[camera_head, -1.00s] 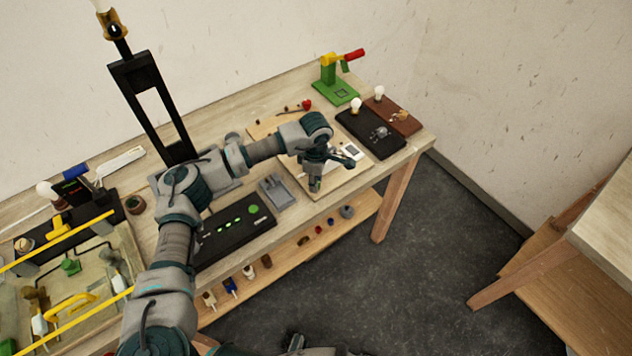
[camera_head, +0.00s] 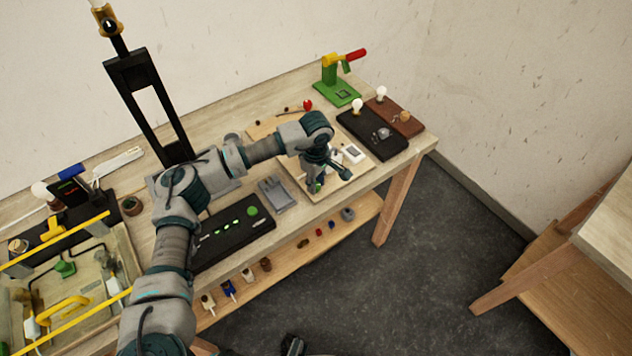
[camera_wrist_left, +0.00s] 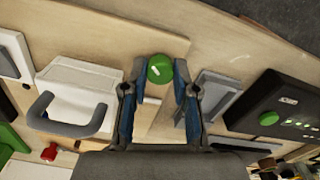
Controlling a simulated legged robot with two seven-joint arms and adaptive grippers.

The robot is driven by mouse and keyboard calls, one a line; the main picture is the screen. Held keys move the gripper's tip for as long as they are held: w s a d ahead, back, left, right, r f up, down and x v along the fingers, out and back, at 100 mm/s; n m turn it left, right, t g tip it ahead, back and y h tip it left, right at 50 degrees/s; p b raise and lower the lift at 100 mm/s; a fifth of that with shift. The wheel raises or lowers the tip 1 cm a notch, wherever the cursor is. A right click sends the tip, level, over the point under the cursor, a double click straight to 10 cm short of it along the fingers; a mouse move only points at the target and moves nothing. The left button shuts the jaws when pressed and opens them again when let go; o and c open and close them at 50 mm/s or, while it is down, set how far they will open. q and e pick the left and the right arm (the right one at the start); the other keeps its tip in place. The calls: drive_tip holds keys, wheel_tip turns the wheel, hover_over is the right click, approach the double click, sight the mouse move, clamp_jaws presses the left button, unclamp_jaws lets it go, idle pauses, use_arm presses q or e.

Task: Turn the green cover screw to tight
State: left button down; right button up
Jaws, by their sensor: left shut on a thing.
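The green cover screw (camera_wrist_left: 160,69) is a round green knob with a pale mark across its top. In the left wrist view it sits between the two fingertips of my left gripper (camera_wrist_left: 159,80), which is shut on it. In the head view the left gripper (camera_head: 318,184) is over the wooden board (camera_head: 338,184) near the table's front edge, with a bit of green at its fingertips. The wrist and fingers hide most of the screw there.
A black box with green lights (camera_head: 232,228) and a grey holder (camera_head: 276,193) stand left of the board. A black panel (camera_head: 368,136) with a bulb and a green stand (camera_head: 337,92) are to its right and behind. A white box with a grey handle (camera_wrist_left: 75,88) is close to the fingers.

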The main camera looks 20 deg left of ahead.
sight(316, 183)
use_arm(q)
drive_tip(key=c, duration=0.9)
unclamp_jaws()
drive_tip(key=shift+w, duration=0.1)
drive_tip(key=shift+r, duration=0.3)
wheel_tip(316, 183, up, 11)
drive_tip(key=shift+r, duration=0.15)
